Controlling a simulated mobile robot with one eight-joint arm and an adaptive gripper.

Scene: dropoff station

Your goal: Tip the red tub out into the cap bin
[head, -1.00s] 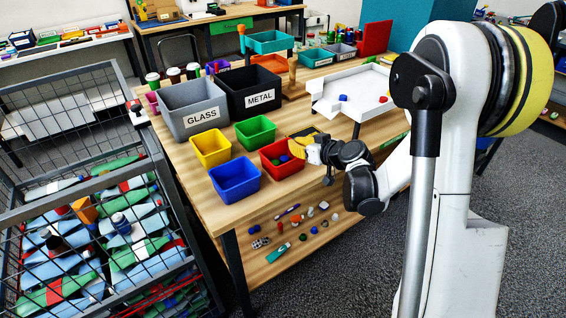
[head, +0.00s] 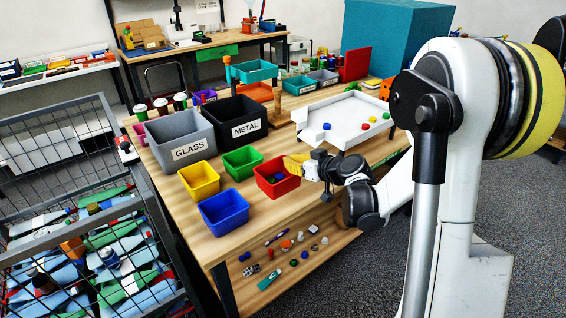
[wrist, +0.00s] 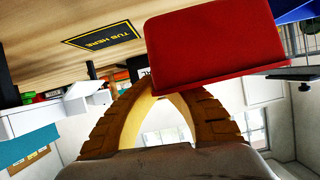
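The red tub (head: 276,187) is in the head view at the right end of the row of small tubs, with a few blue and green pieces inside. It looks upright and slightly raised off the table. My gripper (head: 301,164) is at its right side, its yellow fingers closed at the tub's rim. In the wrist view the red tub (wrist: 215,50) covers the fingertips of my gripper (wrist: 160,92). No bin in view carries a readable cap label, so I cannot tell which is the cap bin.
Yellow (head: 199,180), green (head: 243,161) and blue (head: 223,209) tubs stand left of the red one. Behind are the GLASS bin (head: 186,153), METAL bin (head: 243,128) and a white tray (head: 350,115) with coloured caps. A "TUB HERE" mat (wrist: 103,34) lies on the table.

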